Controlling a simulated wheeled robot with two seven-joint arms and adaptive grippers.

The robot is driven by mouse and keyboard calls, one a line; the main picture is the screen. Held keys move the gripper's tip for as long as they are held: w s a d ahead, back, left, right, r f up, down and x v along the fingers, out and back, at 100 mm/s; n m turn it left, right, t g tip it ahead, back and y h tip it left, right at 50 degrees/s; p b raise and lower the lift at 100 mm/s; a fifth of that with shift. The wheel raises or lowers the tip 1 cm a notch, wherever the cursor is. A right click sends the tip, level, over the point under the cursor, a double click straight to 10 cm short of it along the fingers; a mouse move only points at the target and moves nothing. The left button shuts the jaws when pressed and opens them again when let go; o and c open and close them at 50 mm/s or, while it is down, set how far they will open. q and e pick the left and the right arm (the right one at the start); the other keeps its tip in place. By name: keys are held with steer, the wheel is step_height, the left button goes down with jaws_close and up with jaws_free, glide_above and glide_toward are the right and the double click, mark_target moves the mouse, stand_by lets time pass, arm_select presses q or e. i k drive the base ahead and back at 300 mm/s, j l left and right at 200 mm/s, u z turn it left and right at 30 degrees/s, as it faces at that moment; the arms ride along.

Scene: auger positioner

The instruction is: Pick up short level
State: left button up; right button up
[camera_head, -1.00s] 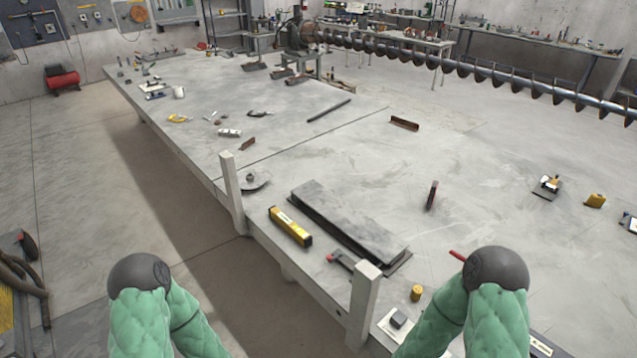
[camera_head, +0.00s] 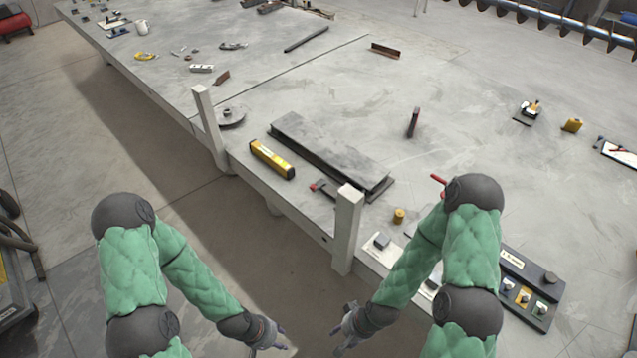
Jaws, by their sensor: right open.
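The short level (camera_head: 272,158), a yellow bar with dark ends and a pale label, lies on the grey table near its front edge. It is between a pale upright post and the dark steel plates. My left gripper (camera_head: 282,342) is low at the bottom of the view, in front of the table and well apart from the level; its fingers are too small to read. My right gripper (camera_head: 342,341) is open and empty, also below the table edge, to the right of the left one.
A pale post (camera_head: 208,128) stands left of the level, another post (camera_head: 347,226) to its right. Stacked steel plates (camera_head: 330,150) lie just behind. A red-headed hammer (camera_head: 322,188) lies right of it. A black panel (camera_head: 530,290) is at the right. The table middle is mostly clear.

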mark_target(284, 169)
steer(key=i+j+u, duration=0.15)
steer(key=u, duration=0.25)
steer(key=i+j+u, duration=0.15)
steer(key=u, duration=0.3)
steer(key=i+j+u, duration=0.1)
steer(key=u, duration=0.3)
steer(key=i, duration=0.8)
steer(key=j+u, duration=0.05)
